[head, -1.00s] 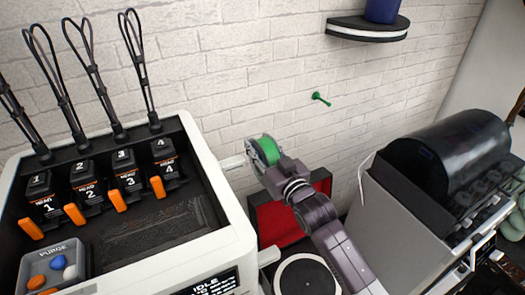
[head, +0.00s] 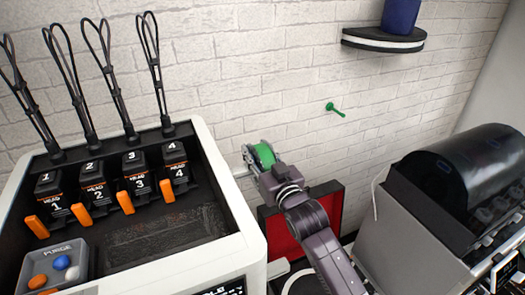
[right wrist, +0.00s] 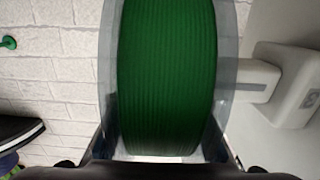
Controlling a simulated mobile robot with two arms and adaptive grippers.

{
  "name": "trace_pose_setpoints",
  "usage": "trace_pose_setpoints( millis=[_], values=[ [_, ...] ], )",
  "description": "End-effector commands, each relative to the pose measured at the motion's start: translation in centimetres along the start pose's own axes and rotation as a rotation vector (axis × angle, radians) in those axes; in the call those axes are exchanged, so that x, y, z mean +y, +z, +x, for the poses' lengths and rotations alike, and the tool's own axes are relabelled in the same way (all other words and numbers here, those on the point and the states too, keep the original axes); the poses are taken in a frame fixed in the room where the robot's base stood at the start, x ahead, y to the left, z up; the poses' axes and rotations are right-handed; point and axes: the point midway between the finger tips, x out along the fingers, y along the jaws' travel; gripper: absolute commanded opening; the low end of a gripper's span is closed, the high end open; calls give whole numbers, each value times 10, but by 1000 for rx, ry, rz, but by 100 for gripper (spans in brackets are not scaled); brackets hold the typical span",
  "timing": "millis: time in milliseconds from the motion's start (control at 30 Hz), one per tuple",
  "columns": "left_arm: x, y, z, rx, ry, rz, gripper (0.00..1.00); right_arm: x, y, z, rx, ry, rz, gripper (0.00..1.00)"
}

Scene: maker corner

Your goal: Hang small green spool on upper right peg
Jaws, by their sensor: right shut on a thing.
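The small green spool (head: 265,153), with clear flanges, is held in my right gripper (head: 255,168). It fills the middle of the right wrist view (right wrist: 165,75), with the finger edges along its sides. A green peg (head: 335,109) sticks out from the brick wall, to the right of and above the spool in the head view, bare and apart from it. A green peg also shows at the left edge of the right wrist view (right wrist: 8,42). My left gripper is not in view.
A white printer (head: 235,215) with several tool heads stands at left. Its pale side arm (head: 241,172) lies close to the spool; contact is unclear. A red-lined case (head: 284,236) is below my arm. A dark shelf (head: 383,40) and a grey machine (head: 430,215) are at right.

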Motion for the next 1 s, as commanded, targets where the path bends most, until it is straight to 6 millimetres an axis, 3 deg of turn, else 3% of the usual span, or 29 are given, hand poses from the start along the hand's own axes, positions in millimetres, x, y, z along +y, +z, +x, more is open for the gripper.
trace_pose_setpoints(
  millis=[700, 1000],
  values=[
    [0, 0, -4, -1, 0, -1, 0, -42, -2, 0, 2, -1, 1, 0],
    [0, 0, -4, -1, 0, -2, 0, -44, 4, 0, 0, 0, 0, 0]
  ],
)
